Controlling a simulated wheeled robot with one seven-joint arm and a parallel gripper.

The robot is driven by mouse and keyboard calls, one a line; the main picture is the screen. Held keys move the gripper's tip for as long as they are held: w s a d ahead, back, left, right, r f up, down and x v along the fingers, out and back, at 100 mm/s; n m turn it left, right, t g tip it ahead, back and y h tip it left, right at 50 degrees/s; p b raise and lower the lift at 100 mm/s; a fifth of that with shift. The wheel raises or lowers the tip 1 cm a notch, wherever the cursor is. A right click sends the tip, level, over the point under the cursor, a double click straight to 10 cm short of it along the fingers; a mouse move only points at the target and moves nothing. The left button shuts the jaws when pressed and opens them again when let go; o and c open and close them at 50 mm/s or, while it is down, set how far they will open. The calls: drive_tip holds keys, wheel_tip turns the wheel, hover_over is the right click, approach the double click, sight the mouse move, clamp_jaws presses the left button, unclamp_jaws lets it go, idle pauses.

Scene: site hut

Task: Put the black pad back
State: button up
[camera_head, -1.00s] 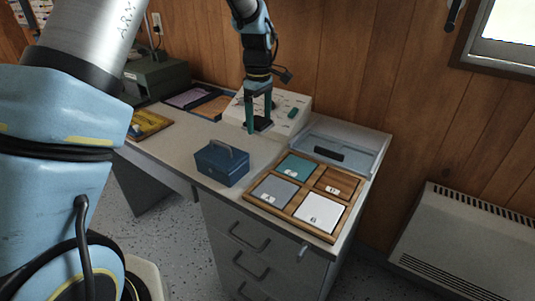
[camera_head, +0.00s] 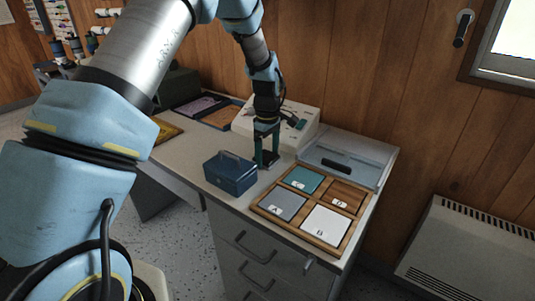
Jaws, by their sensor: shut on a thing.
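My gripper (camera_head: 267,153) points down over the desk, behind the blue cash box and just left of the wooden tray. It is shut on the small black pad (camera_head: 264,163), which is partly hidden by the fingers. I cannot tell whether the pad touches the desk. The wooden tray (camera_head: 297,233) has square compartments. A teal pad (camera_head: 304,179), a grey pad (camera_head: 281,205) and a white pad (camera_head: 328,224) lie in it. The back right compartment (camera_head: 349,193) shows bare wood with a small white label.
The blue cash box (camera_head: 231,175) stands close to my gripper. A white console (camera_head: 291,122) is behind it. A grey-blue case (camera_head: 354,155) with a black handle stands behind the tray. A shallow organiser (camera_head: 219,116) lies farther left. The wall closes the back.

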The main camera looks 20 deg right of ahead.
sight(267, 156)
drive_tip(key=o, duration=1.1)
wheel_tip(267, 156, up, 12)
drive_tip(key=b, duration=0.1)
drive_tip(key=shift+r+b, duration=0.15)
drive_tip(key=shift+b, duration=0.2)
drive_tip(key=a+m, duration=0.3)
drive_tip(key=a, duration=2)
drive_tip(key=s+a+f+m+t, duration=0.1)
drive_tip(key=s+a+m, duration=0.3)
drive_tip(key=s+a, duration=0.6)
drive_tip(key=a, duration=0.4)
drive_tip(key=shift+s+t, duration=0.3)
wheel_tip(267, 156, up, 5)
drive_tip(key=p, duration=0.4)
drive_tip(key=shift+f+p, duration=0.2)
drive_tip(key=shift+p, duration=0.15)
